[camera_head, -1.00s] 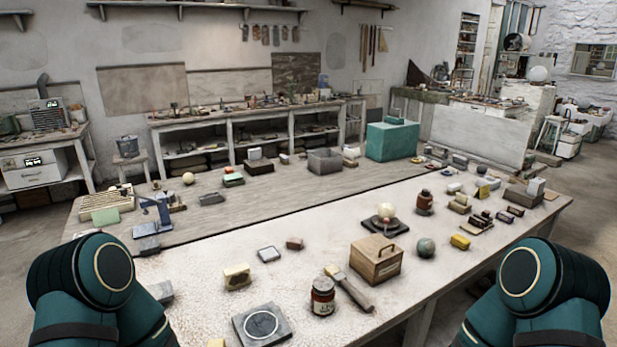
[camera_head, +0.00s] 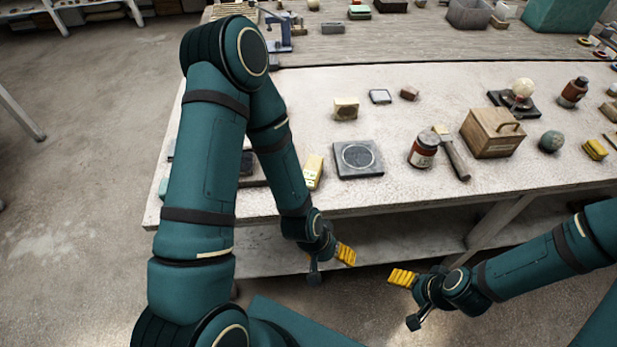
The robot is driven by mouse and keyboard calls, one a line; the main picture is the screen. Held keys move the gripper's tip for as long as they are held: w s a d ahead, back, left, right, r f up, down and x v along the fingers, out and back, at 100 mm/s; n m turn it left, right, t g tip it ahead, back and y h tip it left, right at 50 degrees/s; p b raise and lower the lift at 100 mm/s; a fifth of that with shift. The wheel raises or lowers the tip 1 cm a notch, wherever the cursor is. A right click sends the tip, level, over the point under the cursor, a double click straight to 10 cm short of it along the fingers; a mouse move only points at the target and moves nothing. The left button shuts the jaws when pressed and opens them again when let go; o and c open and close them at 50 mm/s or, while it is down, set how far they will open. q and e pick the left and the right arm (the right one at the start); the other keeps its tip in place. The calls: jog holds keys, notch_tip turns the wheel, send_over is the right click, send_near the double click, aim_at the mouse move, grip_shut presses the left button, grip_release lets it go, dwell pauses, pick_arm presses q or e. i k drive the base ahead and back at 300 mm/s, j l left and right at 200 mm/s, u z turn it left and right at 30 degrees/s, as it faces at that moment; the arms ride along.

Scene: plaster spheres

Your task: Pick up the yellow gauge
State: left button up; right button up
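A pale yellow, narrow block (camera_head: 313,171) stands near the front edge of the pale table, just right of my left arm. A deeper yellow, ridged block (camera_head: 595,149) lies at the table's right side. I cannot tell for sure which one is the gauge. My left gripper (camera_head: 331,264) is below and in front of the table's front edge, its fingers spread and empty, one with a yellow pad. My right gripper (camera_head: 408,300) is farther right, also low in front of the table, spread and empty. Neither touches anything on the table.
Near the pale block are a dark slab with a ring (camera_head: 358,158), a red-brown jar (camera_head: 423,151) and a mallet (camera_head: 452,155). The table's front edge (camera_head: 400,206) lies above my grippers.

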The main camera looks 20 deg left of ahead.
aim_at(311, 172)
jog(key=u, duration=0.8)
